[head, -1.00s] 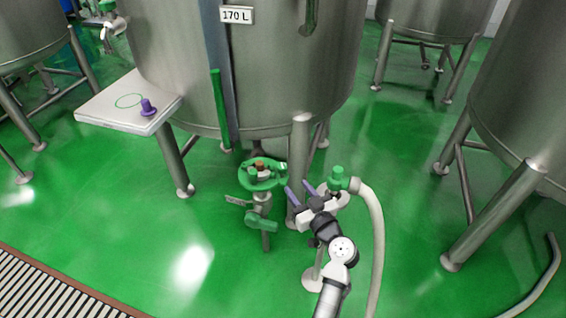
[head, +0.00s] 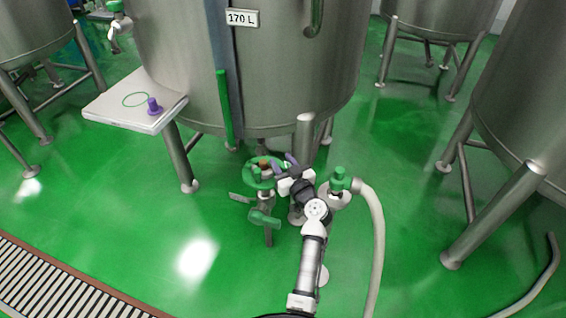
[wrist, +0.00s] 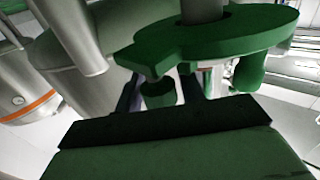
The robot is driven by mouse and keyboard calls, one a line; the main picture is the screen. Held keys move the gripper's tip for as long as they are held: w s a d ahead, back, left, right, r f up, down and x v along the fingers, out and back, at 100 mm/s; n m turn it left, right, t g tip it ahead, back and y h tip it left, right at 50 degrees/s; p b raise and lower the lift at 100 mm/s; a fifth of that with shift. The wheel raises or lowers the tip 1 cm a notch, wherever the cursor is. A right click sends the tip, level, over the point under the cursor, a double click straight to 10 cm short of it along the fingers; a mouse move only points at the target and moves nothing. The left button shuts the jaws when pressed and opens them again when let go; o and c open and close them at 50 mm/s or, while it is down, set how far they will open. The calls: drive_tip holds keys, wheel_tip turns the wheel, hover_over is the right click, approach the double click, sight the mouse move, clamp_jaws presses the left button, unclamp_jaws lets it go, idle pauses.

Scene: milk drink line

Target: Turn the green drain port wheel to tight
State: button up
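The green drain port wheel (head: 256,184) lies roughly flat on top of the valve below the tank, with an orange-brown piece at its hub. My gripper (head: 282,163) is at the wheel's right edge; its purple fingers are partly hidden in the head view. The wrist view looks up at the underside of the wheel (wrist: 230,38). A short green knob (wrist: 159,92) hangs from the rim between my fingers, which look spread with gaps beside it. Whether either finger touches the knob or rim, I cannot tell.
A green lever (head: 264,218) sits on the pipe below the wheel. A green-capped hose fitting (head: 340,180) with a pale hose (head: 377,235) stands close right of my gripper. A tank leg (head: 305,135) is just behind. Open green floor lies left of the valve.

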drive_tip(key=c, duration=0.7)
